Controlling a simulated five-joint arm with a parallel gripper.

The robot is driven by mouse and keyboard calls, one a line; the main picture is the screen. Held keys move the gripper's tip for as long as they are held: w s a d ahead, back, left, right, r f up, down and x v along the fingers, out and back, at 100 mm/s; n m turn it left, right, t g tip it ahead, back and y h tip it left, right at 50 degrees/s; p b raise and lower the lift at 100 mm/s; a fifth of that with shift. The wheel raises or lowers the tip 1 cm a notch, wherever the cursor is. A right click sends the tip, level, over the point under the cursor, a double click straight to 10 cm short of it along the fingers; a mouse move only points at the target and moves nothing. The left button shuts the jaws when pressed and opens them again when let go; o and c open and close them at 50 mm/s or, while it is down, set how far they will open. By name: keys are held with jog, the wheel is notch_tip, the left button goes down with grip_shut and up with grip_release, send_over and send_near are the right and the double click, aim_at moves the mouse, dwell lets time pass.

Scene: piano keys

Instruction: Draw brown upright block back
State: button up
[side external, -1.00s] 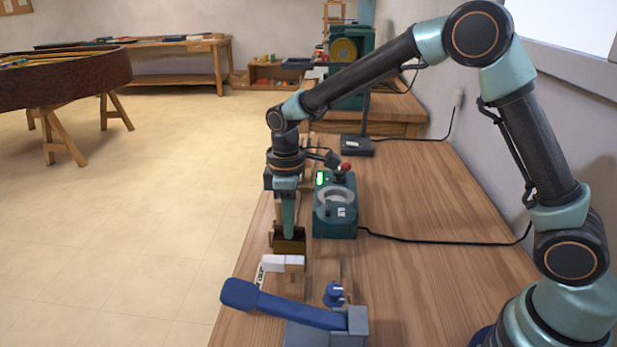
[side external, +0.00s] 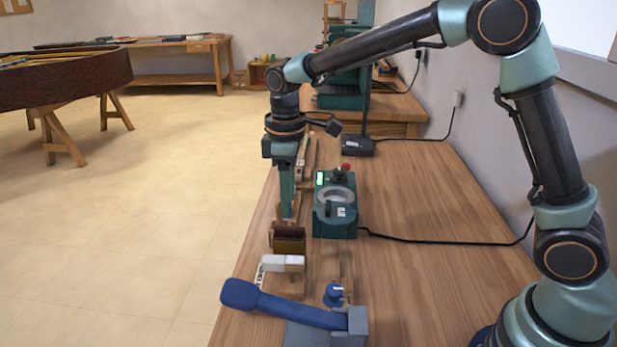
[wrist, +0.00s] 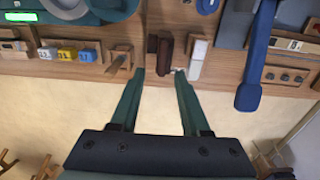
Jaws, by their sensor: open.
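The brown upright block (side external: 290,243) stands on the workbench beside a white block (side external: 280,262). In the wrist view the brown block (wrist: 165,52) shows just beyond the fingertips, near the line midway between them, with the white block (wrist: 198,60) to its right. My gripper (side external: 288,214) points down with its fingertips a little above the brown block's top and apart from it. In the wrist view my gripper (wrist: 159,73) has its fingers spread with nothing between them.
A blue lever (side external: 285,305) and a small blue knob (side external: 334,294) lie nearer the camera. A green device with a red-topped control (side external: 335,208) stands right of the gripper. Yellow and blue small blocks (wrist: 75,54) sit left in the wrist view.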

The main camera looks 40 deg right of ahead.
notch_tip(320, 180, up, 6)
jog(key=shift+f, duration=0.1)
dwell(0.4)
jog(key=s+d+r+m+t, duration=0.1)
jog(key=s+d+m, duration=0.3)
jog(key=s, duration=0.4)
jog(key=s+d+r+m+t, duration=0.1)
jog(key=s+d+m+t, duration=0.3)
jog(key=s, duration=0.4)
jog(key=d+m, duration=0.1)
jog(key=d, duration=0.1)
jog(key=shift+d+t, duration=0.3)
jog(key=shift+d, duration=0.1)
jog(key=shift+r, duration=0.1)
